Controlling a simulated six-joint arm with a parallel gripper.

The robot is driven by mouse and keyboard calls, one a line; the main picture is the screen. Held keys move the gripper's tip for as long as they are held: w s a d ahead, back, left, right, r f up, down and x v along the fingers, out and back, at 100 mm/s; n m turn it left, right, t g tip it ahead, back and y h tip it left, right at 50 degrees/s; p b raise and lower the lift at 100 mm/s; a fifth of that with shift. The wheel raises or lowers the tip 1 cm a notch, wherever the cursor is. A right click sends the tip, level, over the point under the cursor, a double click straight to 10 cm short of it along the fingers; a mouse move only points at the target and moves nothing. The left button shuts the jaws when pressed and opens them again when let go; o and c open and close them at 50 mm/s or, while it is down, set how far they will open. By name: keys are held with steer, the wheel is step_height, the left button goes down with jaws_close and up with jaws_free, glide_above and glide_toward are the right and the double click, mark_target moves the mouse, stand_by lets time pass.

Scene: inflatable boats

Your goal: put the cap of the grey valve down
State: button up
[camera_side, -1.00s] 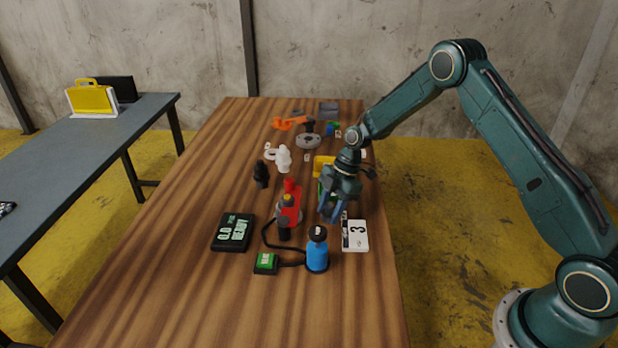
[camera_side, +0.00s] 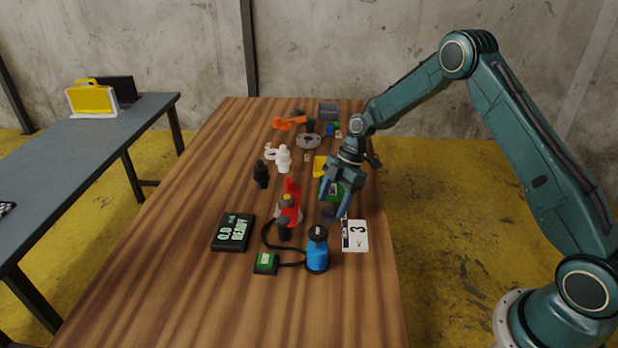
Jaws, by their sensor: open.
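My gripper (camera_side: 334,203) is open above the right side of the wooden table, with its fingers pointing down. A small dark piece (camera_side: 329,211) shows low between and below the fingertips; it may be the cap, but it is too small to tell. It appears to rest on the table, apart from the palm. I cannot tell for sure which thing is the grey valve. A red device (camera_side: 291,204) on a grey base stands left of my gripper.
A black display (camera_side: 233,232), black piece (camera_side: 261,175) and white piece (camera_side: 284,158) lie left. The table's left front is clear.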

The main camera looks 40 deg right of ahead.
steer(key=v, duration=0.9)
steer(key=shift+r, duration=0.15)
steer(key=s+a+r+m+t+h, duration=0.1)
steer(key=s+a+r+m, duration=0.25)
steer(key=s+r, duration=0.45)
steer(key=s+a+r+m+t+h, duration=0.15)
steer(key=s+r+m, duration=0.35)
steer(key=r, duration=0.5)
steer(key=s+r+m+t+h, duration=0.1)
steer(key=s+m, duration=0.7)
steer(key=s, duration=1.3)
steer(key=shift+a+r+t+h, duration=0.2)
steer(key=shift+a+t+h, duration=0.3)
steer(key=shift+t, duration=0.35)
